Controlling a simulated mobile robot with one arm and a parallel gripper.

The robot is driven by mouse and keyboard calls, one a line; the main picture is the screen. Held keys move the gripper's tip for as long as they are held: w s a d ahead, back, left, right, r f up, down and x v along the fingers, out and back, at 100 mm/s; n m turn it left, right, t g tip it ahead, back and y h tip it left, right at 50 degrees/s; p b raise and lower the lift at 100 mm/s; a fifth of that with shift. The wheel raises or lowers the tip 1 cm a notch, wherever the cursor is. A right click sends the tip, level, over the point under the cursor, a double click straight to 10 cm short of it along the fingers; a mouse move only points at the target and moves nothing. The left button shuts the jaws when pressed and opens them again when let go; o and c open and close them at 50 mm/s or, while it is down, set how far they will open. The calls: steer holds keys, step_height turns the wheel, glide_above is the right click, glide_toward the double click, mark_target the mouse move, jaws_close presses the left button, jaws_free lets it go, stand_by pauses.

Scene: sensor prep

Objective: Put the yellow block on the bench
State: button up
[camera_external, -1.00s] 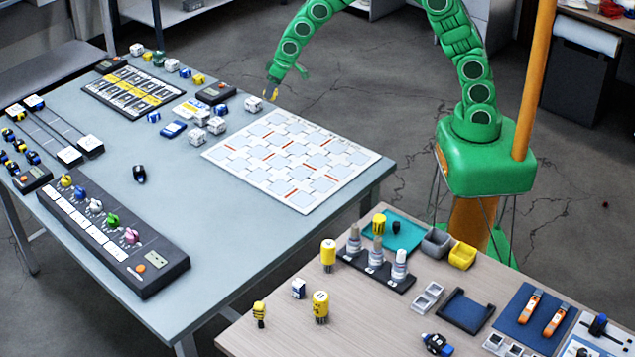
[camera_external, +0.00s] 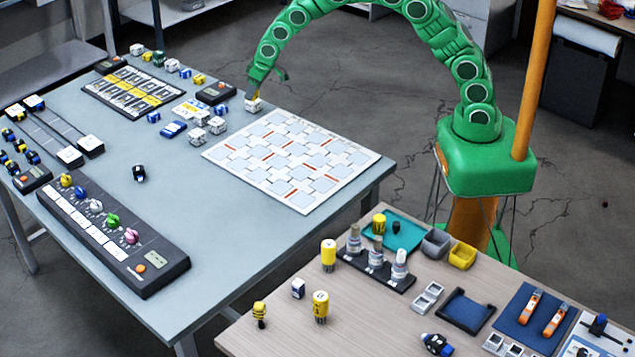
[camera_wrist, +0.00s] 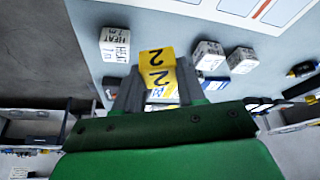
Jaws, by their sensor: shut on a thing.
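In the external view only a sliver of yellow shows at the fingertips. I cannot tell whether the block touches the bench top.
A white HEAT block (camera_wrist: 115,45) stands close beside the held block. Several white blocks (camera_external: 217,125) and a dark device (camera_external: 216,92) stand nearby. A white board (camera_external: 300,165) lies toward the bench's right edge. Much of the bench's middle is clear.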

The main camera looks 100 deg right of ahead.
glide_above(234, 120)
steer(key=s, duration=0.1)
steer(key=shift+s+a+f, duration=0.1)
steer(key=shift+a+f, duration=0.1)
steer(key=shift+f, duration=1.5)
steer(key=shift+a+f, duration=0.15)
steer(key=shift+f, duration=3)
steer(key=o, duration=1)
steer(key=shift+f, duration=0.1)
steer(key=shift+v, duration=6.25)
